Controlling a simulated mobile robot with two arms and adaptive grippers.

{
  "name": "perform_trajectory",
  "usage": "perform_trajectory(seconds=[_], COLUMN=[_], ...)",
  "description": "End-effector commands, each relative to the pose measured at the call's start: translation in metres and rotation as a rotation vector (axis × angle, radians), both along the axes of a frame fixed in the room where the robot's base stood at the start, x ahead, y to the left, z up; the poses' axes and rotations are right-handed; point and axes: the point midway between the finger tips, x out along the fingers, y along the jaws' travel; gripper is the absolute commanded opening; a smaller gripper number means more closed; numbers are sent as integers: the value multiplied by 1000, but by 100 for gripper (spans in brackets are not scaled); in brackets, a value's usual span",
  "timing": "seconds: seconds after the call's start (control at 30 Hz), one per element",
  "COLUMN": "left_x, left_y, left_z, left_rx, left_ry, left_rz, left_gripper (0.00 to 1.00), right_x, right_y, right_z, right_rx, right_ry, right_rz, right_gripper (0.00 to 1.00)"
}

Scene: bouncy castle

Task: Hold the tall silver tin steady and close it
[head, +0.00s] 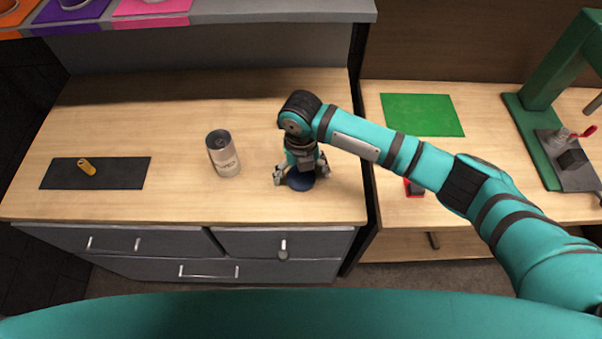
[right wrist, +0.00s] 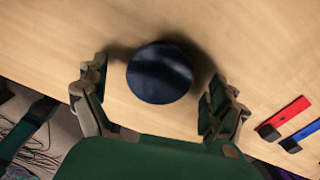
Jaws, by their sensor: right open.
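The tin (head: 225,158), a tall pale silver-beige cylinder with a dark top end, stands upright on the wooden counter in the head view. Whether its dark top is open cannot be told for sure. A round dark blue piece (head: 300,182), which looks like a lid, lies on the counter right of the tin. My right gripper (head: 301,178) points down over this blue piece. In the right wrist view the blue piece (right wrist: 160,73) is between the spread fingers, with gaps on both sides. My left gripper is not in view.
A black mat (head: 60,174) with a small yellow cylinder (head: 87,167) lies at the left. Right of the counter, past a gap, another table holds a green mat (head: 422,114) and a green press (head: 536,105). A shelf (head: 225,14) overhangs the back. Counter around the tin is clear.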

Motion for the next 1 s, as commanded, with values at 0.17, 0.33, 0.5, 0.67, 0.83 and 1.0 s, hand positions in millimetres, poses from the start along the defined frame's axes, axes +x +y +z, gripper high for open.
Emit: perform_trajectory(seconds=[0.17,0.33,0.5,0.67,0.83,1.0], left_x=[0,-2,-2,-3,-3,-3], left_y=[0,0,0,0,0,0], left_z=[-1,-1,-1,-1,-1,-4], left_rx=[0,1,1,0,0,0], left_ry=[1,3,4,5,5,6], left_rz=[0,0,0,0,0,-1], left_gripper=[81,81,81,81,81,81], right_x=[0,0,0,0,0,0], right_y=[0,0,0,0,0,0], right_z=[0,0,0,0,0,5], right_rx=[0,0,0,0,0,1], right_ry=[0,0,0,0,0,-1], right_rz=[0,0,0,0,0,0], right_gripper=[96,84,62,53,52,52])
